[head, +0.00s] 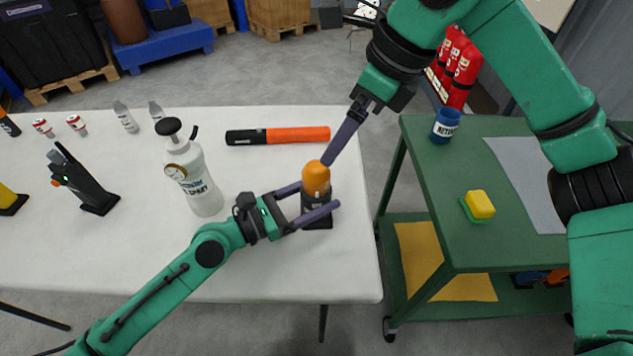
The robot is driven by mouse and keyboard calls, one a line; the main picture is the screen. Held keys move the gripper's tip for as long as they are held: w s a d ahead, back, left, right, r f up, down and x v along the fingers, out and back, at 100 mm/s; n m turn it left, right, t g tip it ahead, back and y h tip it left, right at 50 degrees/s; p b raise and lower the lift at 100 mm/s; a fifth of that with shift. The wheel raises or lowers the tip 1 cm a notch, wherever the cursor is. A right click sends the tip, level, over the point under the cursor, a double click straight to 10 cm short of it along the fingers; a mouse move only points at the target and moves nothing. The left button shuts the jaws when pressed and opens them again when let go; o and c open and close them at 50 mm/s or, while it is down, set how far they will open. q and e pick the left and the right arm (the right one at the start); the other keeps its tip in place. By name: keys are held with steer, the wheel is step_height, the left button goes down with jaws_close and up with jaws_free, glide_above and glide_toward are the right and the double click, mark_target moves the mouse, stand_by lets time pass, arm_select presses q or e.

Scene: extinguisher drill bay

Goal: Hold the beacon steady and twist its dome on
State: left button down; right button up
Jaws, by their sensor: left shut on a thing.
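The beacon has a dark base (318,217) standing upright near the right end of the white table. Its orange dome (316,178) sits on top of the base; whether it is seated fully cannot be told. My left gripper (314,198) reaches in from the left and is shut on the beacon base, one finger on each side, just under the dome. My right gripper (327,160) comes down from the upper right, with its fingertips at the dome's upper right side. Its fingers are seen edge-on, so whether they grip the dome is hidden.
An orange and black flashlight (278,136) lies behind the beacon. A white spray bottle (197,180) stands to the left, and a black handheld device (86,182) farther left. A green cart (440,200) at right holds a blue cup (446,126) and a sponge (479,205).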

mark_target(321, 167)
steer(key=x, duration=1.2)
steer(key=shift+n, duration=0.3)
steer(key=c, duration=1.4)
